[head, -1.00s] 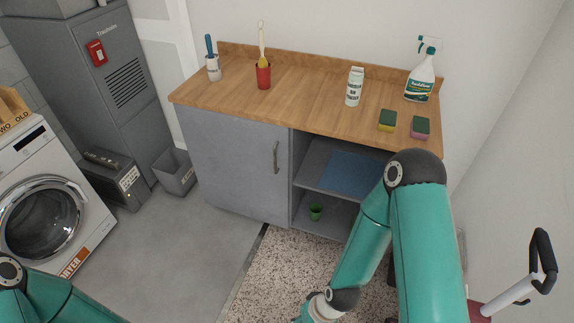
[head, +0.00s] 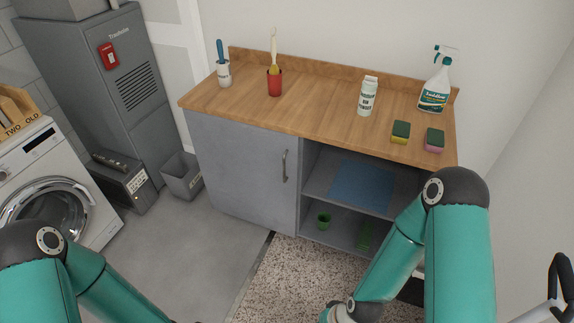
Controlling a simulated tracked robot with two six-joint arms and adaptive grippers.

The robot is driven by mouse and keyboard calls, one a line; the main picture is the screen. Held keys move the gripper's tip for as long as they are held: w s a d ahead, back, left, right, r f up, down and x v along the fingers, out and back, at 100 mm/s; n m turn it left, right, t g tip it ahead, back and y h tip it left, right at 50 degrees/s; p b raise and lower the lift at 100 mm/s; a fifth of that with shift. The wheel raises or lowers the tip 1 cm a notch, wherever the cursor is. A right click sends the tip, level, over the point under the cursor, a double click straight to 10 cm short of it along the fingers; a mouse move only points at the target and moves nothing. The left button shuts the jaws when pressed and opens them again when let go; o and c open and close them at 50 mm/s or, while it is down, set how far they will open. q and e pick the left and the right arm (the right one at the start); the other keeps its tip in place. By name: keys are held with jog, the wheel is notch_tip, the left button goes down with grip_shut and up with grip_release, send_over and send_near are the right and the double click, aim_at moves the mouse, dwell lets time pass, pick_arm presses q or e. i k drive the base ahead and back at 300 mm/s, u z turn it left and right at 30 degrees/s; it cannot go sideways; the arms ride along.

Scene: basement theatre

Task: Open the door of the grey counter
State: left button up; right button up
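The grey counter has a wooden top (head: 300,108) and stands against the back wall. Its grey door (head: 240,170) covers the left half and is shut. A vertical metal handle (head: 285,166) sits near the door's right edge. The right half is an open shelf bay with a blue mat (head: 362,185) on the upper shelf. My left arm comes in at the lower left and my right arm at the lower right, in front of the open bay. Both arms are apart from the door. The fingers of both grippers are out of the picture.
On the top stand two brush holders, a white bottle (head: 368,96), a spray bottle (head: 435,84) and two sponges. A green cup (head: 323,221) is on the lower shelf. A grey bin (head: 182,175) and a dryer (head: 50,185) stand left. Floor before the door is clear.

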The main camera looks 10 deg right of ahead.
aim_at(250, 173)
jog(key=i, duration=0.9)
jog(key=u, duration=0.05)
